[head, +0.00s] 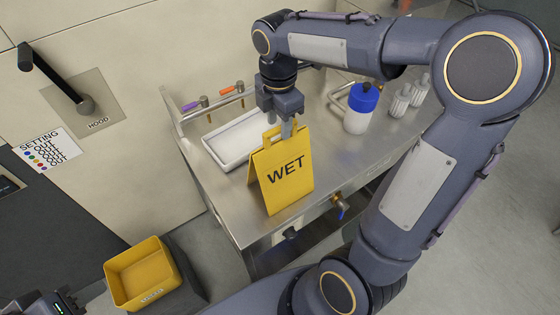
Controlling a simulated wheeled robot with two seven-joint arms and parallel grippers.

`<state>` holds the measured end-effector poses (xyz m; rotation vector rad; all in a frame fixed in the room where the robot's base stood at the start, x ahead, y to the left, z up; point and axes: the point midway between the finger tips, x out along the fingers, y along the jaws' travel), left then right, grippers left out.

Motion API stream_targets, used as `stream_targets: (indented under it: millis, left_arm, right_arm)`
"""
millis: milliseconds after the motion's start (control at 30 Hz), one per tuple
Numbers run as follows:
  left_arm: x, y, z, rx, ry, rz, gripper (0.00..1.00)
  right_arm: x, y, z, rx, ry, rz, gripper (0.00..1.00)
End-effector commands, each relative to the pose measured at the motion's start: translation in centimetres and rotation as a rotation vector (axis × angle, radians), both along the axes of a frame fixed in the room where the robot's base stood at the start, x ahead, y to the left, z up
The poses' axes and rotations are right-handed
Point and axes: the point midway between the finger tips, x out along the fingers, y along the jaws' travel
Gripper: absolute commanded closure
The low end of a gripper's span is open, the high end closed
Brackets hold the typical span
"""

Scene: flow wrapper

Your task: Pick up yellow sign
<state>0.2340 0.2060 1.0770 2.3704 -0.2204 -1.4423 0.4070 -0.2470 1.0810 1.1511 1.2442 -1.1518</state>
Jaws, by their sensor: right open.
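The yellow sign (285,180) reads WET and stands folded, like a tent, at the front edge of the steel table. It has a handle cutout at its top. My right gripper (288,128) points down from above, open, with its fingers at the sign's top handle. One finger shows in front of the handle; whether the fingers touch it cannot be told. A dark part with a green light, seemingly my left gripper (48,303), is cut off at the bottom left corner; its fingers cannot be made out.
The steel table (365,155) also bears a white tray (236,138) behind the sign, a blue-capped white bottle (361,108) and several small clear bottles (400,100) to the right. A yellow bin (142,272) stands lower left. Valves (340,205) stick out from the table front.

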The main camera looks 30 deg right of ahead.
Motion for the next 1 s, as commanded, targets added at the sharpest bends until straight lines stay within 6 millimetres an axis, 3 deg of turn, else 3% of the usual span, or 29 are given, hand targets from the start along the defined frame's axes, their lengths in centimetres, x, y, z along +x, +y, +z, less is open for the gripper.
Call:
stream_targets:
  millis: [200,500,800,1000]
  left_arm:
    - [0.0,0.0,0.5,0.000,0.000,0.000,0.64]
    - [0.0,0.0,0.5,0.000,-0.001,0.000,0.64]
    - [0.0,0.0,0.5,0.000,-0.001,0.000,0.64]
    - [0.0,0.0,0.5,0.000,-0.001,0.000,0.64]
  right_arm:
    - [-0.4,-0.1,-3.1,0.001,0.004,-0.002,0.59]
    - [-0.3,-0.1,-3.7,0.001,0.000,-0.003,0.59]
    - [-0.3,-0.1,-3.6,0.001,0.000,-0.003,0.97]
    - [-0.3,-0.1,-3.6,0.001,0.000,-0.003,1.00]
